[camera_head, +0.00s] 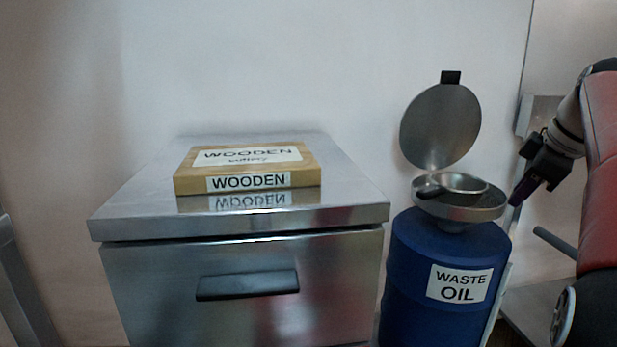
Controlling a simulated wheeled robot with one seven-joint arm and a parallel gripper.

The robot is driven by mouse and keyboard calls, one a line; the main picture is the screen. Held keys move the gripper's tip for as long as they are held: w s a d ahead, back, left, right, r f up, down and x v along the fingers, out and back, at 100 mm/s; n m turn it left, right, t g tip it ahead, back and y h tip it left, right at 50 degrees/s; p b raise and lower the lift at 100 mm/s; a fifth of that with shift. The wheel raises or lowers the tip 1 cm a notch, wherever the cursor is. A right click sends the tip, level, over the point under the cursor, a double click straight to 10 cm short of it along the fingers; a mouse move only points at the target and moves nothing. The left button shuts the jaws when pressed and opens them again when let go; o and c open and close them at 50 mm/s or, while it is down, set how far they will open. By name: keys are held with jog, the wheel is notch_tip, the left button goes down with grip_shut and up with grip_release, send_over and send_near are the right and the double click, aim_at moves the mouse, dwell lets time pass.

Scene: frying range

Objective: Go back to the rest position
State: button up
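My gripper (520,192) is at the right, at the end of my arm, pointing down and left beside the rim of the waste oil funnel (460,212). A small metal pan (455,183) with a dark handle rests in the funnel on the blue waste oil drum (420,262). The gripper appears apart from the pan. Its fingers are dark and seen edge-on, so I cannot tell whether they are open or shut.
The drum's round lid (441,127) stands open behind the funnel. A steel cabinet (350,205) with a black drawer handle (247,285) stands left of the drum. A box labelled WOODEN (190,178) lies on it. Metal frames stand at both picture edges.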

jog(key=s+a+f+m+p, duration=0.1)
jog(key=s+a+f+m, duration=0.3)
jog(key=s+a+f, duration=0.45)
jog(key=s+a+f+m, duration=0.35)
jog(key=s+a, duration=0.25)
jog(key=a, duration=0.5)
jog(key=s+a+f+m+h, duration=0.1)
jog(key=s+a+f+m, duration=0.1)
jog(key=s+f, duration=0.4)
notch_tip(320, 180, down, 3)
jog(key=shift+s+a+f, duration=0.1)
jog(key=shift+s+a, duration=0.3)
jog(key=shift+a, duration=0.35)
